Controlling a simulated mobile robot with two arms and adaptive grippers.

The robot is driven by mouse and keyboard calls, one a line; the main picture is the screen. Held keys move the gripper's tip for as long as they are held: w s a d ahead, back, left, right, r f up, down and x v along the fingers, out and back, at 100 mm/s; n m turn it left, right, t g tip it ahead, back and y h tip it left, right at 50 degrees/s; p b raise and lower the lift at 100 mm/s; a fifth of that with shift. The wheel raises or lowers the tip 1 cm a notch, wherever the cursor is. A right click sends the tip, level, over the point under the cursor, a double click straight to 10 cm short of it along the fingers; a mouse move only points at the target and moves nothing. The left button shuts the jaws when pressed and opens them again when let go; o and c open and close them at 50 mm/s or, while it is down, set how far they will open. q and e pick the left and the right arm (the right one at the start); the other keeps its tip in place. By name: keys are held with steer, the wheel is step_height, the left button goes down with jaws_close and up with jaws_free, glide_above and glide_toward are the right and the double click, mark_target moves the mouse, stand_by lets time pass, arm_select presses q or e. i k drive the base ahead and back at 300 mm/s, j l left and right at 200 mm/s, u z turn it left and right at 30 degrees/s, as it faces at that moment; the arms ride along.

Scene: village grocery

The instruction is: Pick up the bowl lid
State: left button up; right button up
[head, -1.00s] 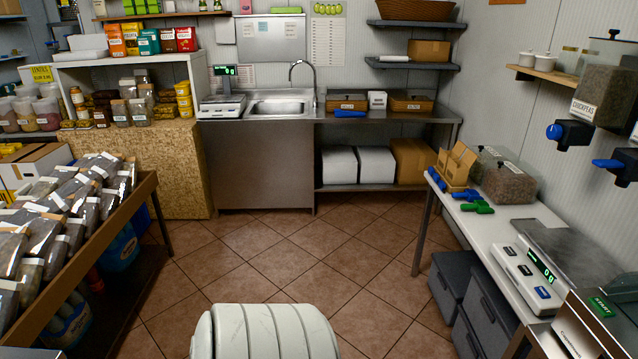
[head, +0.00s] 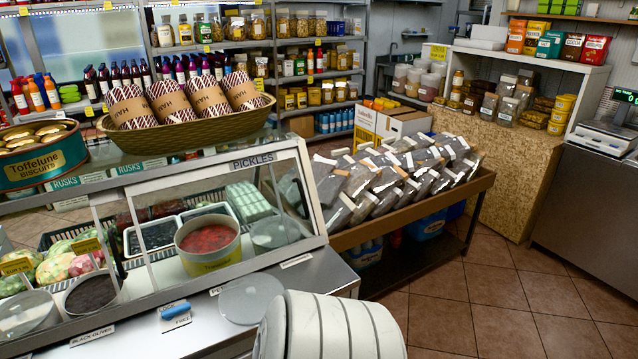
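A round, translucent grey lid (head: 250,298) lies flat on the steel ledge in front of the deli case. A similar round cover (head: 275,232) sits inside the case, right of a cream tub (head: 207,242) of red food. Another translucent round cover (head: 27,314) is at the lower left, beside a bowl of black olives (head: 91,292). I cannot tell for sure which of these is the bowl lid. Neither of my grippers is in view. A white rounded part of mine fills the bottom middle, close to the lid on the ledge.
The glass deli case (head: 298,215) has a basket (head: 185,119) of wrapped hams and a biscuit tin (head: 42,157) on top. A blue-handled item (head: 174,312) lies on the ledge. A slanted stand (head: 470,195) of bagged goods is behind. Tiled floor is free at right.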

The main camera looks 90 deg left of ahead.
mark_target(245, 300)
steer(key=u, duration=4.25)
